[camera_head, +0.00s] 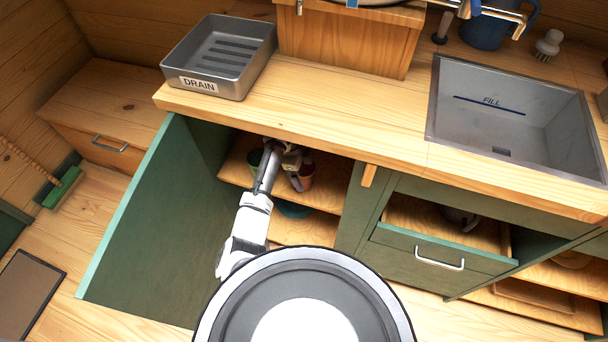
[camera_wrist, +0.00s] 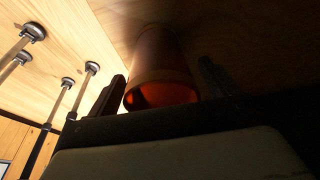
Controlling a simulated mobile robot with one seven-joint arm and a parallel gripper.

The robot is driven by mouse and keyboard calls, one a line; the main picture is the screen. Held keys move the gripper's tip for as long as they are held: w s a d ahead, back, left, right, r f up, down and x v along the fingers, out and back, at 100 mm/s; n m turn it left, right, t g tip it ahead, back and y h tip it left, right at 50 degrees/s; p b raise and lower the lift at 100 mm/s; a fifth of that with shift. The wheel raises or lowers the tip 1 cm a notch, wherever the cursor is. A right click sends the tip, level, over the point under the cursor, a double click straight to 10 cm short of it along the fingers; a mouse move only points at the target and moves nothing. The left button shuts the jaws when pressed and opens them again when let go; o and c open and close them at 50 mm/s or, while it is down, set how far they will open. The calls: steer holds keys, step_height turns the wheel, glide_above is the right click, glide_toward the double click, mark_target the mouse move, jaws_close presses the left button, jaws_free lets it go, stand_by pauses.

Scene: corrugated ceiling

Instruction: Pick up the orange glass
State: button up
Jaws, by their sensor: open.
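The orange glass (camera_wrist: 160,70) is in the wrist view, dark amber and translucent, with its near end facing the camera. My gripper (camera_wrist: 165,85) is open, with one dark finger on each side of the glass. I cannot tell whether either finger touches it. In the head view my gripper (camera_head: 291,158) reaches into the open cupboard under the counter. A reddish-orange vessel (camera_head: 304,177), apparently the glass, shows beside it on the upper shelf, partly hidden by my gripper.
A dark green cup (camera_head: 254,160) stands left of my arm, and a teal bowl (camera_head: 293,210) sits lower. The open green cupboard door (camera_head: 150,230) is to the left. The wooden counter edge (camera_head: 300,125) overhangs the opening. An open drawer (camera_head: 435,255) is to the right.

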steer(key=shift+x, duration=0.95)
steer(key=shift+c, duration=0.4)
steer(key=shift+w, duration=0.1)
steer(key=c, duration=1.1)
steer(key=shift+r, duration=0.15)
